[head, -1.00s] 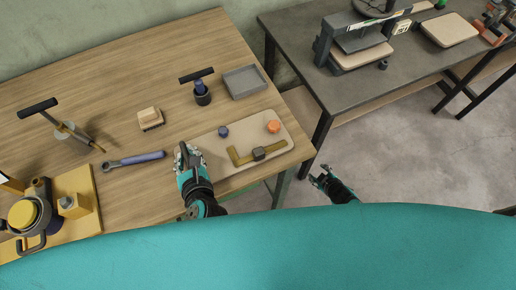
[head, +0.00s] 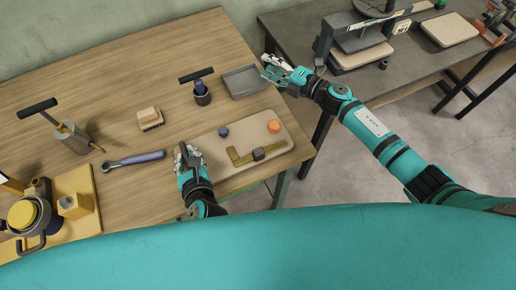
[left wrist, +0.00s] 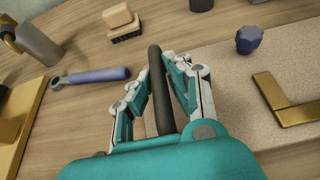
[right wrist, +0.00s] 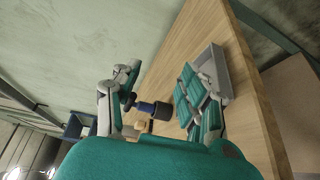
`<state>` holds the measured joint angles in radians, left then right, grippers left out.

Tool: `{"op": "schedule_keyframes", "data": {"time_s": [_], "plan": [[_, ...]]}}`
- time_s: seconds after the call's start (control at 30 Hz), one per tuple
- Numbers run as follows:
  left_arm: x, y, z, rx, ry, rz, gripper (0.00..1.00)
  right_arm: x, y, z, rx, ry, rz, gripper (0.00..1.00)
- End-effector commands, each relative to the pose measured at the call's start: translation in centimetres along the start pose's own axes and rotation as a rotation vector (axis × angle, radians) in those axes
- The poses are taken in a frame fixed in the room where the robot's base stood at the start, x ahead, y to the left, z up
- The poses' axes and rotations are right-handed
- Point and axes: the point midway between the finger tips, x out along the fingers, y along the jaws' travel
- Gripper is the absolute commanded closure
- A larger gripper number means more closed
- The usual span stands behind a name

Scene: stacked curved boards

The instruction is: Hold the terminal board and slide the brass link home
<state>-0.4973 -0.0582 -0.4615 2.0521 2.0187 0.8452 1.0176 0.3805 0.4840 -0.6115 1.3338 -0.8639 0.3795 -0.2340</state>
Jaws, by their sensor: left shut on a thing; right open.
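The beige terminal board (head: 248,134) lies at the table's front right corner. It bears a dark blue knob (head: 223,131), an orange knob (head: 273,126) and an L-shaped brass link (head: 240,159) with a dark block (head: 258,154) on its long arm. My left gripper (head: 186,151) is shut on a dark upright handle at the board's left end; the handle (left wrist: 157,85) stands between the fingers in the left wrist view. How it joins the board is hidden. My right gripper (head: 268,66) is open and empty, above and beside the grey tray's right end.
The grey tray (head: 243,82) and a T-handled tool (head: 202,92) stand behind the board. A dark bench (head: 300,30) stands right, across a floor gap.

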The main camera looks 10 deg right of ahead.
Motion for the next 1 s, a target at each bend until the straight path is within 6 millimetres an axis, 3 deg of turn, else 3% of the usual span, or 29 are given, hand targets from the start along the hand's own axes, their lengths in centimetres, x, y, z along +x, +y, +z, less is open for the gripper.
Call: {"op": "schedule_keyframes", "data": {"time_s": [0.1,0.33,0.47,0.6,0.7,0.8,1.0], "plan": [[0.0,0.1,-0.3,0.001,0.007,0.002,1.0,1.9,3.8,-4.4,-0.148,0.17,0.047,0.57],[0.0,0.1,-0.2,0.001,0.005,0.002,1.0,2.8,8.8,-14.6,-0.489,0.549,0.112,0.57],[0.0,0.1,-0.2,0.001,0.004,0.002,1.0,1.3,10.0,-20.8,-0.748,0.813,0.129,0.57],[0.0,0.1,-0.2,0.001,0.003,0.002,1.0,-2.6,8.8,-26.1,-1.128,1.169,0.094,0.57],[0.0,0.1,-0.1,0.001,0.003,0.002,1.0,-6.5,6.6,-26.8,-1.445,1.442,0.002,0.57],[0.0,0.1,-0.1,0.001,0.002,0.002,1.0,-9.3,5.0,-24.9,-1.7,1.642,-0.126,0.57],[0.0,0.1,-0.1,0.0,0.001,0.002,1.0,-11.9,4.3,-21.5,-1.948,1.821,-0.31,0.57]]}}
